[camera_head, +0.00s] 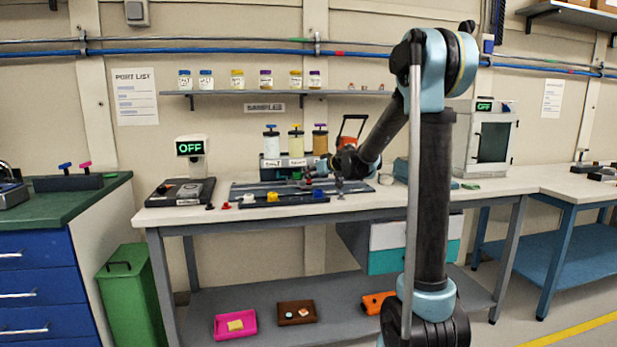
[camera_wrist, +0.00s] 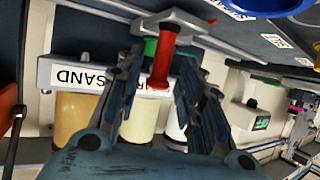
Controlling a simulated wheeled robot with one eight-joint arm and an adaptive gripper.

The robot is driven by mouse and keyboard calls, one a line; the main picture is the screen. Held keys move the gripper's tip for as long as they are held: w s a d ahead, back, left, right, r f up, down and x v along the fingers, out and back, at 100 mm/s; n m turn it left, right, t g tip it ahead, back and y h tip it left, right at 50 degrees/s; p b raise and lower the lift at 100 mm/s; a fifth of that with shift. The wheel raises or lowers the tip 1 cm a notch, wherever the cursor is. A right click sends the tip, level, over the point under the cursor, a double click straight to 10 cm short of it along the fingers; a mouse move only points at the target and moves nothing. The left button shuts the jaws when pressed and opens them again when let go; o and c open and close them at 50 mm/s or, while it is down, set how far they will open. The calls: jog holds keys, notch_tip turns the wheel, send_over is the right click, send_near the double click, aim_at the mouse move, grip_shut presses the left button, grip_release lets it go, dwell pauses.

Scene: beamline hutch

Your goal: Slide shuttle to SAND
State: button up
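The dispenser rack stands at the back of the bench with white, cream (camera_head: 296,141) and brown (camera_head: 320,139) columns. In the wrist view, upside down, the SAND label (camera_wrist: 83,78) is readable at left, above a tan column (camera_wrist: 77,118). A dark slide rail (camera_head: 250,190) runs along the bench before the rack. My gripper (camera_wrist: 160,62) reaches down from the right, its fingers straddling a red upright handle (camera_wrist: 162,58) in front of the middle column. A gap shows at left of the handle; contact at right is unclear. The shuttle body is largely hidden in the head view.
An OFF display device (camera_head: 190,180) stands at left, another boxy instrument (camera_head: 488,140) at right. A shelf with jars (camera_head: 265,94) hangs above.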

jog(key=shift+x, duration=1.35)
jog(key=shift+c, duration=0.6)
grip_shut()
